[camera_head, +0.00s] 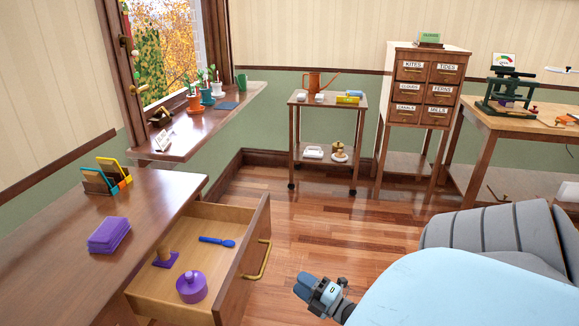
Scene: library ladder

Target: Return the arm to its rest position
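My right arm comes in from the lower right, with a large light-blue link (465,292) and a grey ribbed part (490,232) behind it. My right gripper (304,287) is low in the middle of the view, over the wood floor and to the right of the open drawer. Its fingers look close together, with no gap showing and nothing held. It is apart from the drawer front and its brass handle (258,260). My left gripper is not in view.
The open drawer (255,235) holds a purple pot (191,287), a purple stamp-like piece (165,257) and a blue spoon (217,241). A trolley (328,102), a labelled cabinet (425,88) and a workbench (530,120) stand behind. The floor between is clear.

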